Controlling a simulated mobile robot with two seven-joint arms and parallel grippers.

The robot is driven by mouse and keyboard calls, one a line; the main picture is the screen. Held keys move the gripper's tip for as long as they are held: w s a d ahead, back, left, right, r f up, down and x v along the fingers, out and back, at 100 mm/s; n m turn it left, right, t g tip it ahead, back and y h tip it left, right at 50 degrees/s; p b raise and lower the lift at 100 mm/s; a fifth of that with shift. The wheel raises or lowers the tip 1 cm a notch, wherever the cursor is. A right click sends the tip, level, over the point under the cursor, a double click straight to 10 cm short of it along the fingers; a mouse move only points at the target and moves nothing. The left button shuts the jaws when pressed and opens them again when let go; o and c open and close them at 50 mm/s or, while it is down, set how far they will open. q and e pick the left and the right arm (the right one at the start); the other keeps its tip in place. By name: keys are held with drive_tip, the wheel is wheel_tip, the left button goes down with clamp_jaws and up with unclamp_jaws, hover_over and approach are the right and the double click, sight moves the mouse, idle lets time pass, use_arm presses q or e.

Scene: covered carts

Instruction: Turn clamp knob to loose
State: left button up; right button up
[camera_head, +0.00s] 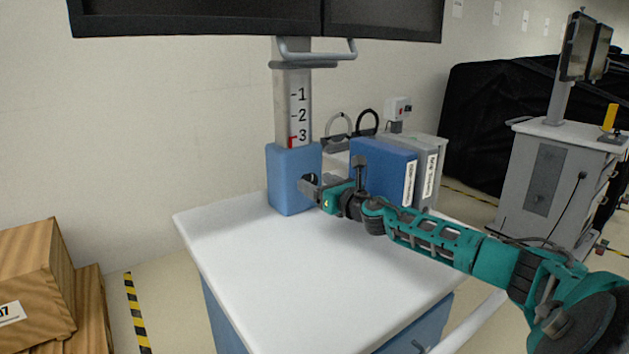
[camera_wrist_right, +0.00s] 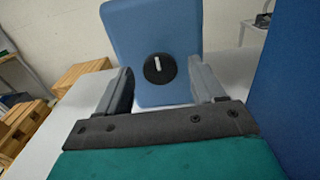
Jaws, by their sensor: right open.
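The clamp knob is a round black knob (camera_wrist_right: 160,68) with a white mark, seen in the right wrist view on the face of the blue clamp block (camera_head: 287,190). The white mark stands nearly upright, leaning slightly. The block sits at the foot of the grey column (camera_head: 293,85) with marks 1, 2 and 3. My right gripper (camera_head: 308,187) is open in front of the block. In the right wrist view its fingers (camera_wrist_right: 162,88) stand to either side of the knob, apart from it. In the head view the gripper hides the knob. My left gripper is not in view.
A white cart top (camera_head: 270,270) lies under my right arm, mostly clear. A blue box (camera_head: 380,165) stands right of the block, close to my right wrist. Dark monitors (camera_head: 200,18) hang above. Wooden crates (camera_head: 35,270) stand at left, another grey cart (camera_head: 545,190) at right.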

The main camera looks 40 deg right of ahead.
drive_tip(key=shift+w, duration=0.95)
drive_tip(key=c, duration=1)
